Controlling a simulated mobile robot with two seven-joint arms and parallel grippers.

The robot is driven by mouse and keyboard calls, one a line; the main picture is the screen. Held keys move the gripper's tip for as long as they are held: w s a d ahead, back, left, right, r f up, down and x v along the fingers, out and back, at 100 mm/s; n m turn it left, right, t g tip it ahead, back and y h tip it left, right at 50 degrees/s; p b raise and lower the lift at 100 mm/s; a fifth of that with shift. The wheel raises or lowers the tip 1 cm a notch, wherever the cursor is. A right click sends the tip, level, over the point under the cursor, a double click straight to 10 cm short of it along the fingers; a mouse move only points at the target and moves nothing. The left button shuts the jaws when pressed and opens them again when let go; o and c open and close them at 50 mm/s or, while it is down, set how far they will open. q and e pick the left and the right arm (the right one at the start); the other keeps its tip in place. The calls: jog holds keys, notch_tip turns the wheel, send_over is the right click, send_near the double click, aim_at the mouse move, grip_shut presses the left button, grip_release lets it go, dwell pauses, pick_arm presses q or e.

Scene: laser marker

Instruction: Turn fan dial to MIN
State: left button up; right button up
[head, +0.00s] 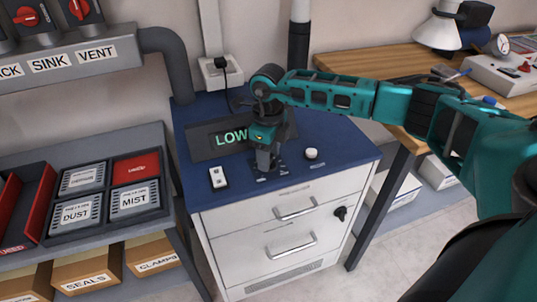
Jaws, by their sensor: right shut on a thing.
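My right gripper (264,163) comes in from the right and points straight down onto the blue top of the white cabinet. It is shut on the fan dial, which its fingers hide almost wholly, so I cannot read the dial's setting. Small pale marks lie on the blue top around the fingertips. Behind the gripper a dark display (205,142) shows "LOW" in green, its right part covered by the gripper. My left gripper is not in view.
A white switch (218,178) is left of the gripper and a round white knob (311,153) is right of it. A grey duct (172,60) rises behind left. A shelf (150,222) with labelled boxes stands left, a wooden table (375,58) right.

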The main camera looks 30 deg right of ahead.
jog(key=shift+w+r, duration=0.1)
dwell(0.4)
jog(key=o, duration=1.1)
jog(key=shift+c, duration=0.2)
notch_tip(320, 180, up, 13)
jog(key=shift+p, duration=0.3)
jog(key=shift+a, duration=0.1)
